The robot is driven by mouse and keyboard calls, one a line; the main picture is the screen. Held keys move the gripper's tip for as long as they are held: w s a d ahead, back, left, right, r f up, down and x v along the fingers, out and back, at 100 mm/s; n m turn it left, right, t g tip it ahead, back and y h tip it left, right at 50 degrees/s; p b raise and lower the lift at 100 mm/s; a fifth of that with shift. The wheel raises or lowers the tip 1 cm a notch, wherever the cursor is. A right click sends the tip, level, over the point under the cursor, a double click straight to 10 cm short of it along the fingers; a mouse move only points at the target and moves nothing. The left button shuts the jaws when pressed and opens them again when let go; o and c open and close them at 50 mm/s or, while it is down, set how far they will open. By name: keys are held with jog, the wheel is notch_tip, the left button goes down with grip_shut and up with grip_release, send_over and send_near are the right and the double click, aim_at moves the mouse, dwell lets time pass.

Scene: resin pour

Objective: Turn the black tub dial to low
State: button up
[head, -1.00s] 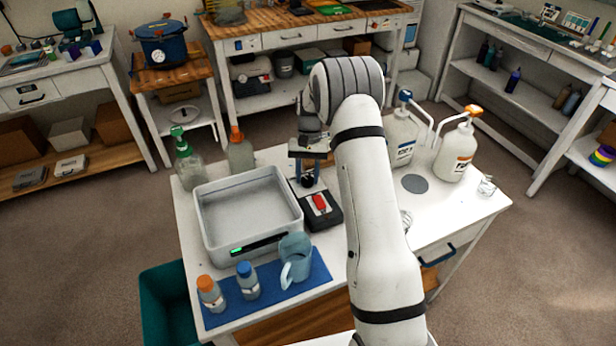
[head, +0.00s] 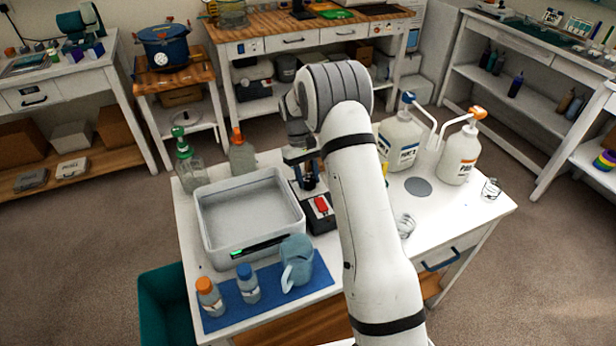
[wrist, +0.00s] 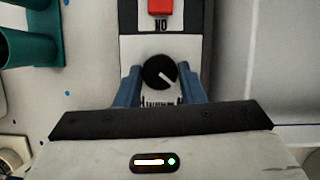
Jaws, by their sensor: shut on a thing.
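The black tub dial (wrist: 160,72) is round, on the face of a dark-edged control box with a light panel. Its white pointer line points to the lower right in the wrist view. Lettering below the dial is partly hidden and unreadable. My gripper (wrist: 160,92) has its blue fingers on either side of the dial, shut on it. In the head view my gripper (head: 304,168) is low over the control box (head: 321,221), right of the white tub (head: 204,222). My arm hides part of the box there.
A red switch (wrist: 160,6) sits above the dial in the wrist view. Two pump bottles (head: 402,140) (head: 458,155) stand right of my arm. A blue mat (head: 222,318) with two small bottles and a jug (head: 297,262) lies in front of the tub.

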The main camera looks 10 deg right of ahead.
dwell(0.3)
jog(key=o, duration=1)
jog(key=v, duration=0.7)
jog(key=shift+w+a+r+b, duration=0.1)
jog(key=shift+w+r+b, duration=0.1)
jog(key=shift+r+b, duration=0.2)
